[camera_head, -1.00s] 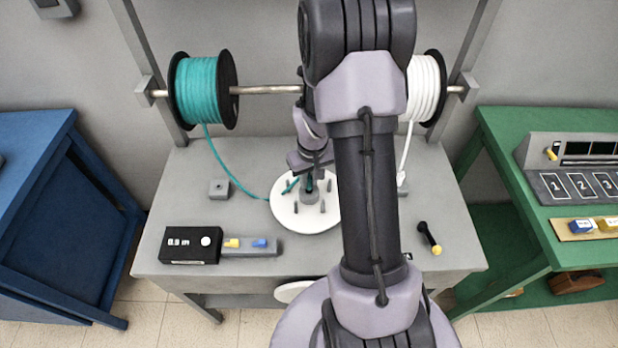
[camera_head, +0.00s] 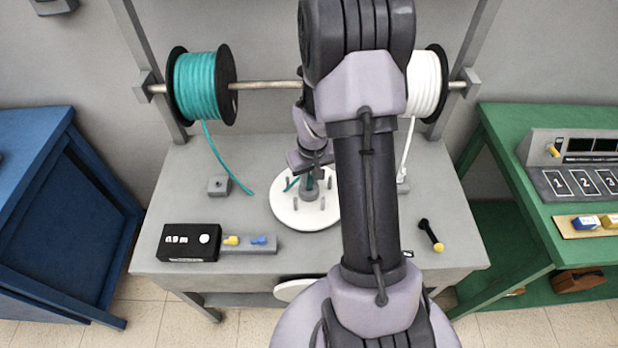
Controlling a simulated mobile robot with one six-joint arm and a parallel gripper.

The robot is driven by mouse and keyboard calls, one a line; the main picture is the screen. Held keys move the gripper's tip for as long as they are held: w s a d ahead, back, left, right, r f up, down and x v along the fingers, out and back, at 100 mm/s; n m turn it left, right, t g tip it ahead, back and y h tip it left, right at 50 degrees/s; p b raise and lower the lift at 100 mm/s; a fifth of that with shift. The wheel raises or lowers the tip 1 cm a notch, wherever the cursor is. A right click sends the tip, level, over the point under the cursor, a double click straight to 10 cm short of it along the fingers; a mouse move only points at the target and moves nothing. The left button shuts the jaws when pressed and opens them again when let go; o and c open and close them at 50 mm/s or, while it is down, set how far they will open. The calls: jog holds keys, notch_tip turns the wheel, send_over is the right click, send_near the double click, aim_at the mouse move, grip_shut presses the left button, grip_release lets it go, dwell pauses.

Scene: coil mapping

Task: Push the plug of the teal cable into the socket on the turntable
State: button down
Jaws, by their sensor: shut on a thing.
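The turntable (camera_head: 284,217) is a white disc with several grey pegs, in the middle of the grey table. A grey block, apparently the socket (camera_head: 309,194), rises at its centre. My gripper (camera_head: 311,180) points down right over this block, shut on the teal cable's end. A short teal length (camera_head: 292,184) shows just left of the gripper. The plug is too small and covered to make out, so I cannot tell how deep it sits. Another teal length (camera_head: 226,166) hangs from the teal spool (camera_head: 196,86), its free end on the table left of the disc.
A small grey block (camera_head: 218,186), a black meter box (camera_head: 190,243) and a grey strip with yellow and blue pieces (camera_head: 250,246) lie left. A black-and-yellow tool (camera_head: 431,236) lies right.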

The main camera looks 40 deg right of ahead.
jog(key=c, duration=1.2)
grip_release()
jog(key=shift+f, duration=0.1)
jog(key=shift+c, duration=0.2)
notch_tip(320, 180, up, 17)
jog(key=s+p, duration=0.2)
jog(key=p, duration=0.3)
jog(key=s+a+r+t+b, duration=0.2)
jog(key=a+r+b, duration=0.3)
jog(key=a, duration=0.6)
jog(key=s+a+r+m+t+y+b, duration=0.1)
jog(key=s+a+b, duration=0.3)
jog(key=s+a, duration=0.7)
jog(key=shift+s+a+r+m+t+y, duration=0.2)
jog(key=shift+s+a+m+t+y, duration=0.15)
jog(key=shift+a+t+y, duration=0.5)
